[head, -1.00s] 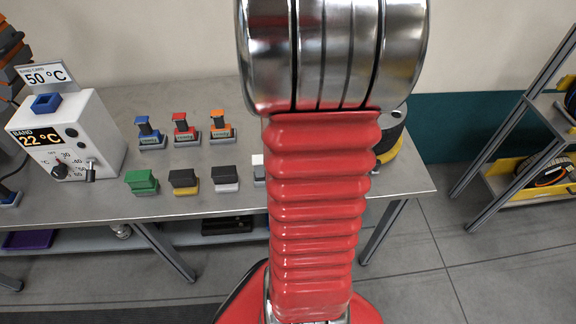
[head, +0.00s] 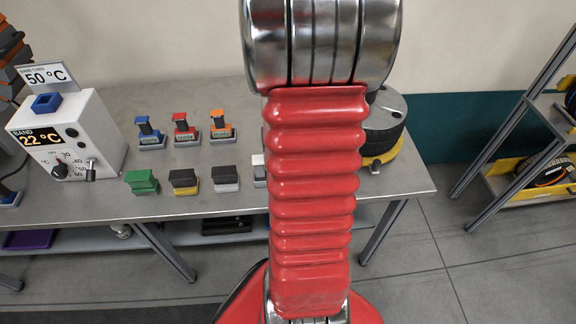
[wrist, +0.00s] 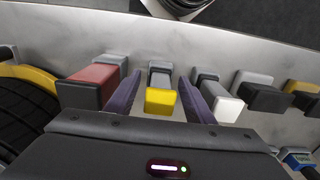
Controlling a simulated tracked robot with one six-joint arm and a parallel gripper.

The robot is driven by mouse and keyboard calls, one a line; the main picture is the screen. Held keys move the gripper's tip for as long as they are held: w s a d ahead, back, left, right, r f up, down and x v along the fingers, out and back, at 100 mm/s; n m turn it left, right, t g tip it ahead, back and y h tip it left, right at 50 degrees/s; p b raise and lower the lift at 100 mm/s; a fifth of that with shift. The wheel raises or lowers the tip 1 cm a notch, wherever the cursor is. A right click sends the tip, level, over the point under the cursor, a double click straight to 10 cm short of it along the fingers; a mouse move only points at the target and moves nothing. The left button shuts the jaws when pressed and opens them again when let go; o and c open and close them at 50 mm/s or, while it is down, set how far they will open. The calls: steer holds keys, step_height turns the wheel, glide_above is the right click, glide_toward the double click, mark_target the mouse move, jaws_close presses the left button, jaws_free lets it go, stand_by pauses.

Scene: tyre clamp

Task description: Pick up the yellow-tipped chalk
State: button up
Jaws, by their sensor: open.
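The yellow-tipped chalk (wrist: 160,101) is in the wrist view, with its yellow end facing the camera and a grey holder behind it. My gripper (wrist: 160,77) is open, with one purple finger on each side of the chalk. Small gaps seem to show between the fingers and the chalk; I cannot tell whether either finger touches it. In the head view my arm hides the gripper and this chalk.
Dark blocks (wrist: 264,99) lie farther right. The head view shows a dial box (head: 68,135) and a black disc stack (head: 384,125) on the bench (head: 200,207).

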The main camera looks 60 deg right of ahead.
steer(key=c, duration=1.1)
steer(key=shift+r, duration=0.1)
step_height(320, 180, up, 10)
steer(key=shift+f, duration=0.1)
stand_by(0.6)
